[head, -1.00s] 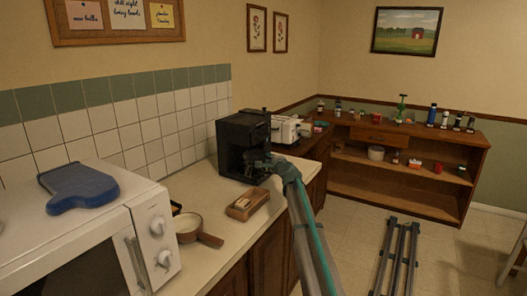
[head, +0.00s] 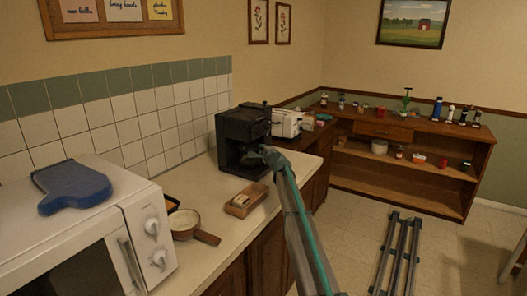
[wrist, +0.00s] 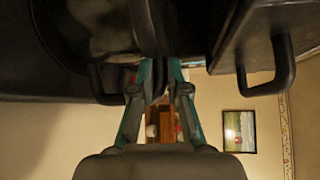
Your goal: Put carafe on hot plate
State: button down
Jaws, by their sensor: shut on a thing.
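The black coffee maker (head: 232,130) stands on the counter against the tiled wall; the hot plate is hidden or too dark to make out. My gripper (head: 262,155) is at the coffee maker's front, at its open middle. In the wrist view my gripper (wrist: 161,72) has its fingers close together on a dark narrow part, which looks like the carafe's handle. The dark, glossy carafe (wrist: 118,30) seems to fill the space just beyond the fingertips. Its base and its contact with the hot plate cannot be seen.
A wooden tray (head: 240,207) and a pan (head: 184,222) lie on the counter nearer me. A white microwave (head: 140,215) with a blue mitt (head: 75,187) is at left. A white toaster (head: 287,122) stands behind the coffee maker.

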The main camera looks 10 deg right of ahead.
jog(key=shift+f, duration=0.1)
jog(key=c, duration=1.2)
grip_release()
jog(key=shift+o, duration=0.2)
jog(key=b+v, duration=0.2)
jog(key=v, duration=1)
jog(key=shift+r, duration=0.25)
